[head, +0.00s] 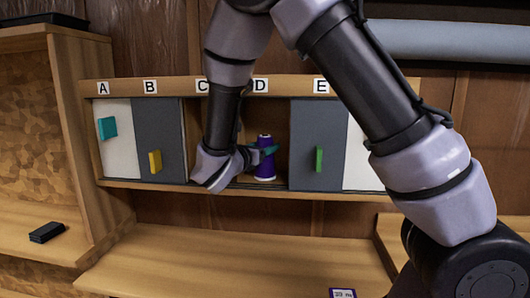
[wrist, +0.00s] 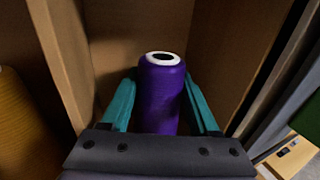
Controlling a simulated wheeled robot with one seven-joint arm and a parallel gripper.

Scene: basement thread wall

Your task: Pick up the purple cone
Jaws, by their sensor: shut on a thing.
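The purple cone (head: 265,160) stands upright in the open compartment under label D of the wall cabinet. It has a white top and a pale base. In the wrist view the cone (wrist: 161,95) sits between the two teal fingers, with its white-rimmed top opening facing up. My gripper (head: 262,152) reaches in from the left and is shut on the cone around its middle. It also shows in the wrist view (wrist: 162,105), with a finger on each side of the cone. The cone's lower part is hidden by the gripper body there.
Wooden compartment walls stand close around the cone. An orange-yellow spool (wrist: 22,125) is in the neighbouring compartment at left. Grey doors carry a yellow handle (head: 155,161) and a green handle (head: 319,159); a white door has a teal handle (head: 107,128). A wooden shelf (head: 235,262) lies below, mostly clear.

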